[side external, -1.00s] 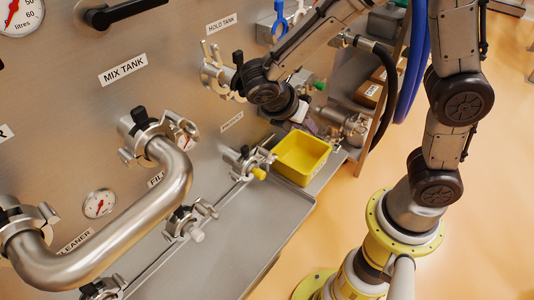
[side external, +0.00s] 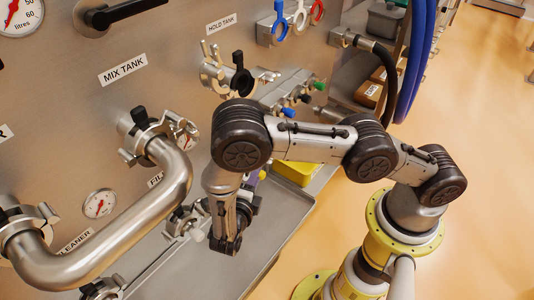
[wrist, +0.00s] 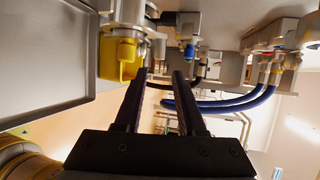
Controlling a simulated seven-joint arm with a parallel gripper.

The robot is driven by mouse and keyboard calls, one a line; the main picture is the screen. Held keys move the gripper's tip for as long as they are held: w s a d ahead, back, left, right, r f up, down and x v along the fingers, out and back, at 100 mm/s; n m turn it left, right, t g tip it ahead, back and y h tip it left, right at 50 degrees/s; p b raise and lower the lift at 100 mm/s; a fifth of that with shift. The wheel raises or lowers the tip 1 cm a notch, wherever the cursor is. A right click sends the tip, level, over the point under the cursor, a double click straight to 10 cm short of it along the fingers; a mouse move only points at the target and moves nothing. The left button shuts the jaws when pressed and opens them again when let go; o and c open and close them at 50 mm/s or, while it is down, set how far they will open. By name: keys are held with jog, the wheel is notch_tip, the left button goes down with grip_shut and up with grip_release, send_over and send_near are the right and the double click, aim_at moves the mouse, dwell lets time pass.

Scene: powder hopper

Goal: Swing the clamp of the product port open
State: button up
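In the side view the gripper is largely behind my wrist.
A grey drip tray (side external: 275,225) runs below the ports. A large bent pipe (side external: 165,205) is at the left; blue hoses (side external: 419,55) hang at the right.

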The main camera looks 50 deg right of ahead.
jog(key=x, duration=1.2)
jog(key=shift+w+d, duration=0.1)
jog(key=shift+d, duration=0.2)
grip_shut()
